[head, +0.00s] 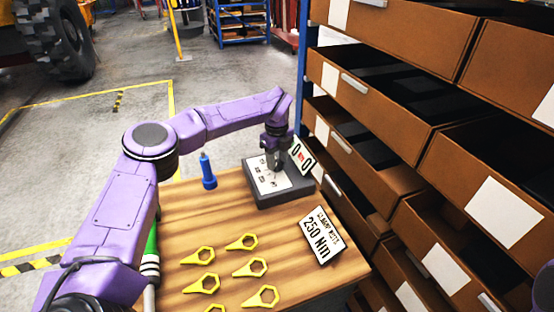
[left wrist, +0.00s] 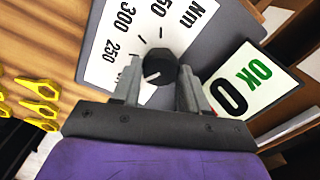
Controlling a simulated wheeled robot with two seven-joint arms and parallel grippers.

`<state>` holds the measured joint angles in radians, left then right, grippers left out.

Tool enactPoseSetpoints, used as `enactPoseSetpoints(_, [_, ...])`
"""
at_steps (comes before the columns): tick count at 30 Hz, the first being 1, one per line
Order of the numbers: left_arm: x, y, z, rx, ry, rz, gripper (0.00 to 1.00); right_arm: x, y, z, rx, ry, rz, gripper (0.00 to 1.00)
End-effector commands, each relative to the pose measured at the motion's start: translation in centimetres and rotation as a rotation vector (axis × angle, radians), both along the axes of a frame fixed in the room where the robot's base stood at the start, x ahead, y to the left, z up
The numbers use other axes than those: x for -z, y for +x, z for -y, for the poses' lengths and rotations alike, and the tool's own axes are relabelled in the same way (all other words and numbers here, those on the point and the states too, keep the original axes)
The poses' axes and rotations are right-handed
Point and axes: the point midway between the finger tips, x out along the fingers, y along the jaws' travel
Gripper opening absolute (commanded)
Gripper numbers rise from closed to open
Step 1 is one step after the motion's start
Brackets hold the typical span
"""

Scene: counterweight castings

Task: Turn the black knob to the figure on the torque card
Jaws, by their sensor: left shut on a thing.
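The black knob (left wrist: 158,68) sits on a white dial plate (left wrist: 128,28) with printed figures, 250 and 300 among them, and "Nm". A light mark on the knob points to the lower left in the left wrist view; I cannot tell which figure it meets. My left gripper (head: 272,165) is over the dial box (head: 284,191), its fingers shut on the knob. The gripper also shows in the left wrist view (left wrist: 160,92). The knob is hidden by the gripper in the head view. The torque card (head: 322,235) reads "CLAMP NUTS 250 Nm". My right gripper is out of view.
An indicator plate (head: 303,156) stands at the dial box's right; the left wrist view shows a green "OK" and a black "0" on it. Drawers (head: 375,125) crowd the right.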

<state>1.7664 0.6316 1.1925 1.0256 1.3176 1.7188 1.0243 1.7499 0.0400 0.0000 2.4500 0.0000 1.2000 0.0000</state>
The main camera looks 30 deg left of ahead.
Motion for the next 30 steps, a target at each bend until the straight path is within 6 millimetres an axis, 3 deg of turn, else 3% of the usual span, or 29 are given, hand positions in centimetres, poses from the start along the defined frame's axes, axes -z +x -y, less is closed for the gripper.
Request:
enactPoseSetpoints(21, [0.5, -0.2, -0.1, 0.493, 0.003, -0.008, 0.13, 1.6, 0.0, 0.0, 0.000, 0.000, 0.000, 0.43])
enactPoseSetpoints(30, [0.5, -0.2, -0.1, 0.629, 0.003, -0.010, 0.13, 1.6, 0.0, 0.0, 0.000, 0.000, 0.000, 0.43])
